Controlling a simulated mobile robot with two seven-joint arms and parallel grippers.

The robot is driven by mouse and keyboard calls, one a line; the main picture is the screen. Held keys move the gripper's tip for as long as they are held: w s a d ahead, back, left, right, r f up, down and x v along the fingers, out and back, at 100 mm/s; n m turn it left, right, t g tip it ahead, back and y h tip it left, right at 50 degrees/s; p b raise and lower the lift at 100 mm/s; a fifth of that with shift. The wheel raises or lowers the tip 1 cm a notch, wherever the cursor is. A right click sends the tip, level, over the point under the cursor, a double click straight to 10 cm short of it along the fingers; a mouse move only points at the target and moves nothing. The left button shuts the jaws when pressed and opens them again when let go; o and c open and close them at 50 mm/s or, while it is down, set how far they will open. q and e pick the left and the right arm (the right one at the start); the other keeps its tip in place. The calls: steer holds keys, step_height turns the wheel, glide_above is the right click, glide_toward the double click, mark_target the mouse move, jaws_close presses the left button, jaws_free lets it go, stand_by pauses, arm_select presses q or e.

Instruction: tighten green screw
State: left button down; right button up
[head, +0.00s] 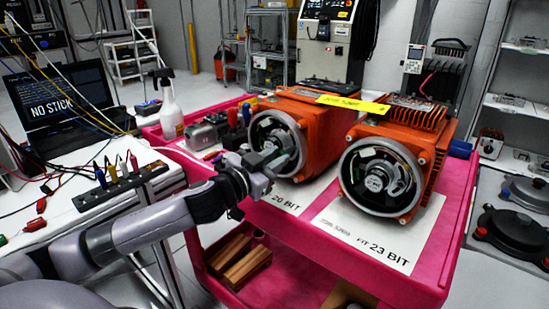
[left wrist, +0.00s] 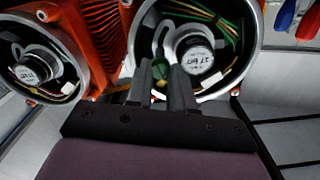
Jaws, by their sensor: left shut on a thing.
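My left gripper (head: 272,160) reaches in from the left to the open round face of the left orange servo motor (head: 315,137). The encoder (left wrist: 194,58) with a "17 BIT" label, upside down here, sits just beside the fingertips. Green and yellow wires (left wrist: 213,25) run behind it. The screw does not show clearly in the head view.
A second orange motor (head: 412,140) with an open encoder face stands to the right. Both motors are on a pink cart (head: 452,228) with white label sheets (head: 380,235). A spray bottle (head: 170,108) and small tools stand at the left. A workbench with cables is further left.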

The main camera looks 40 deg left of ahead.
arm_select(q)
steer(key=m+p, duration=0.2)
steer(key=m, duration=0.2)
steer(key=shift+r+m, duration=0.1)
steer(key=shift+m, duration=0.3)
steer(key=shift+m+p, duration=0.6)
steer(key=shift+m, duration=0.2)
steer(key=m+p, duration=0.1)
steer(key=m, duration=0.1)
steer(key=shift+m, duration=0.4)
steer(key=shift+d+f+m+p, duration=0.15)
steer(key=shift+m+p, duration=0.9)
steer(key=shift+m, duration=1.9)
steer(key=shift+a+f+m+p, duration=0.15)
steer(key=shift+m+p, duration=0.85)
steer(key=shift+m, duration=1.95)
arm_select(e)
step_height(320, 180, up, 6)
steer(key=shift+s+d+r, duration=0.15)
steer(key=shift+s+d, duration=0.2)
steer(key=shift+d, duration=0.1)
arm_select(q)
steer(key=shift+d, duration=0.1)
steer(key=c, duration=1)
jaws_free()
